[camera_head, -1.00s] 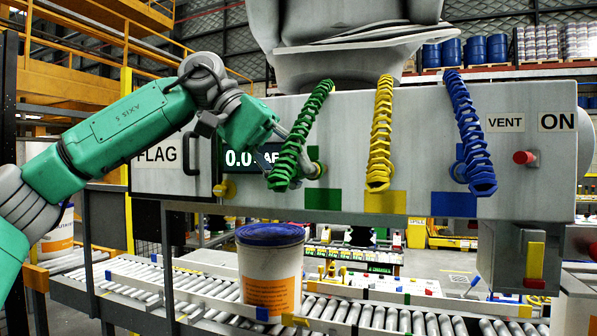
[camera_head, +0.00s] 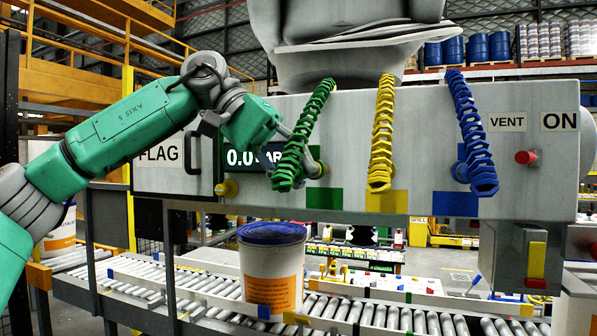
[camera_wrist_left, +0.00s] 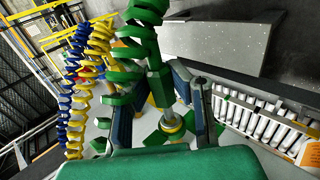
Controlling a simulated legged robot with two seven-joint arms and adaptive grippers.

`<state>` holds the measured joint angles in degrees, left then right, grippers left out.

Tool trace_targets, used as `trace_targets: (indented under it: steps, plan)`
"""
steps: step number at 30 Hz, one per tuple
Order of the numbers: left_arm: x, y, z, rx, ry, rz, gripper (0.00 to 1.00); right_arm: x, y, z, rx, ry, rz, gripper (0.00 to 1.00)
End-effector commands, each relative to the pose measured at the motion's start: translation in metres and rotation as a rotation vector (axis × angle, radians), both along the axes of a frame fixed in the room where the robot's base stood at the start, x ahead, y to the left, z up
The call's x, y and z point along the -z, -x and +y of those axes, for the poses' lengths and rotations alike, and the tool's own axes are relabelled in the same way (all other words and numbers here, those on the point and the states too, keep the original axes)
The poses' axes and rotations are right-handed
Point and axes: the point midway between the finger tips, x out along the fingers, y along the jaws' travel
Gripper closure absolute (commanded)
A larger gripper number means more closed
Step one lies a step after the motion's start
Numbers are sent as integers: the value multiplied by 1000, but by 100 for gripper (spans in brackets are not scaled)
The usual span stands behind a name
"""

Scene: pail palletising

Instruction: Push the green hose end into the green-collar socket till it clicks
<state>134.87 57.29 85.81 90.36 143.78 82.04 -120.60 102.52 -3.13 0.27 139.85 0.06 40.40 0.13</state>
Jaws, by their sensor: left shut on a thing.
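The green hose (camera_head: 305,125) hangs from the machine's top, its lower end in front of the panel. My left gripper (camera_head: 308,162) is shut on the green hose end, coming in from the left. In the left wrist view the green hose end (camera_wrist_left: 158,85) lies between the dark fingers of my left gripper (camera_wrist_left: 182,100). The green-collar socket (camera_wrist_left: 172,122) shows just beyond it, with a brass-coloured ring. In the head view the socket is mostly hidden behind hose and gripper, above a green plate (camera_head: 324,198). I cannot tell whether hose end and socket touch. My right gripper is out of view.
A yellow hose (camera_head: 382,135) and a blue hose (camera_head: 470,130) hang to the right, close by. A display (camera_head: 250,158) and a black handle (camera_head: 204,160) are on the panel's left. A white pail (camera_head: 272,270) with a blue lid stands on the roller conveyor (camera_head: 350,312) below.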

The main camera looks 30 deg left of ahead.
Motion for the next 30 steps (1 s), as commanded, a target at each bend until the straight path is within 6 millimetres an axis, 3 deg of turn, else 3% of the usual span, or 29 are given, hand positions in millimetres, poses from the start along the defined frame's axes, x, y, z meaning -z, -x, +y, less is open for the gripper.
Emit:
trace_targets:
  steps: [30]
  plan:
    - [-1, -10, 2, -1, 0, 1, 100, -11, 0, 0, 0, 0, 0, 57]
